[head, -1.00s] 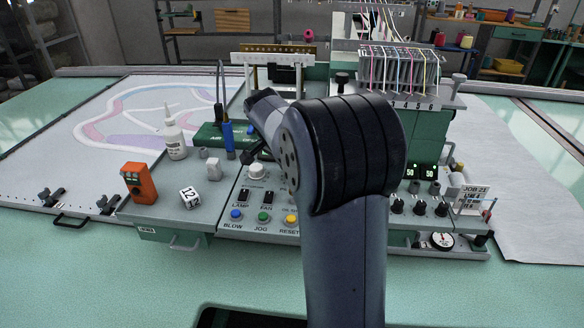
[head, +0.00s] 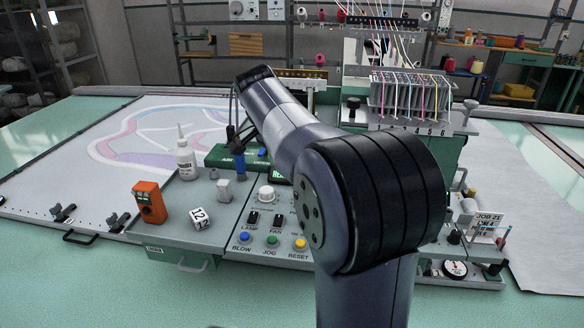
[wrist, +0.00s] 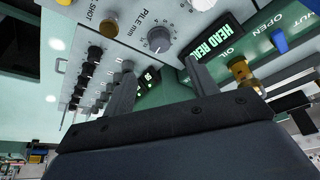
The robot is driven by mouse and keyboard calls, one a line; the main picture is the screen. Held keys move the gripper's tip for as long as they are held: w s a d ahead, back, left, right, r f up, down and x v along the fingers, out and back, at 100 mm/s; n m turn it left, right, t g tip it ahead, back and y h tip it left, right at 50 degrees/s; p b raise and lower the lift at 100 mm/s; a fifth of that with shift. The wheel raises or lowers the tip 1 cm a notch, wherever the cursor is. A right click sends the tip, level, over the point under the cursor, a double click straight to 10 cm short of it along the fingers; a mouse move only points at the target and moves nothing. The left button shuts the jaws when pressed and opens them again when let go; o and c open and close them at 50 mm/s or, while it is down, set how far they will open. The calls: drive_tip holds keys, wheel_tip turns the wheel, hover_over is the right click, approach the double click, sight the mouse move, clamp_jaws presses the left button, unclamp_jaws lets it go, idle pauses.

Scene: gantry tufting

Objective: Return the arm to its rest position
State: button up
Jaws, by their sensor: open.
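My arm rises from the bottom centre of the head view, bends at a large dark joint and reaches up and left over the control panel. My gripper (wrist: 158,88) shows in the wrist view, its two grey fingers apart with nothing between them. Beyond the fingers in the wrist view is a panel with a PILE mm dial (wrist: 160,40), a lit HEAD READY display (wrist: 218,45) and a row of black knobs (wrist: 85,85). I cannot tell the exact gap to the panel.
Coloured buttons (head: 270,239) line the front. A thread rack (head: 410,95) stands behind right. The patterned cloth (head: 75,150) lies flat at left.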

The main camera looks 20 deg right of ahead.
drive_tip(key=shift+f, duration=0.1)
drive_tip(key=x, duration=1.1)
drive_tip(key=shift+d, duration=0.1)
drive_tip(key=shift+s+n, duration=0.1)
drive_tip(key=shift+n, duration=0.2)
